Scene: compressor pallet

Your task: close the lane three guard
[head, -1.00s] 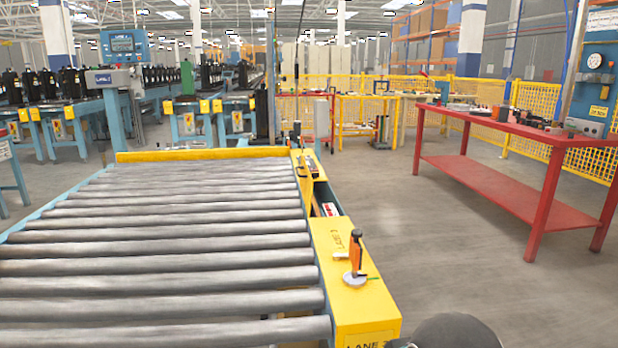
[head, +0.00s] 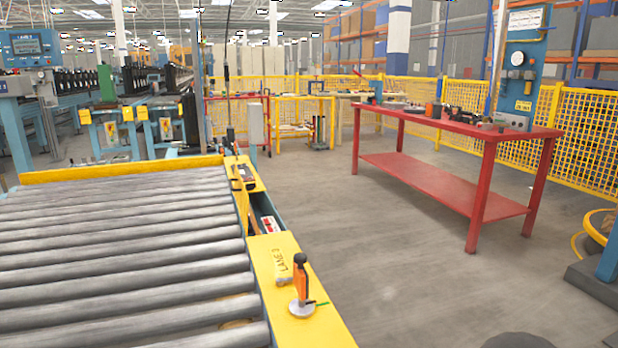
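The yellow side housing of lane three (head: 292,285) runs along the right edge of the roller conveyor, with "LANE 3" lettering on its top. Midway along it is an open gap (head: 266,214) with a red and white part inside. A narrow yellow panel (head: 242,207), which looks like the guard, stands raised along the roller side of the gap. An orange-handled clamp (head: 301,285) stands upright on a round metal base on the near housing top. My gripper is not in view; only a dark rounded shape shows at the bottom edge.
A red workbench (head: 440,180) with tools and small parts stands to the right. Yellow mesh fencing (head: 590,130) runs behind it. The grey floor between conveyor and bench is clear. A blue post on a dark base (head: 600,283) stands at the right edge.

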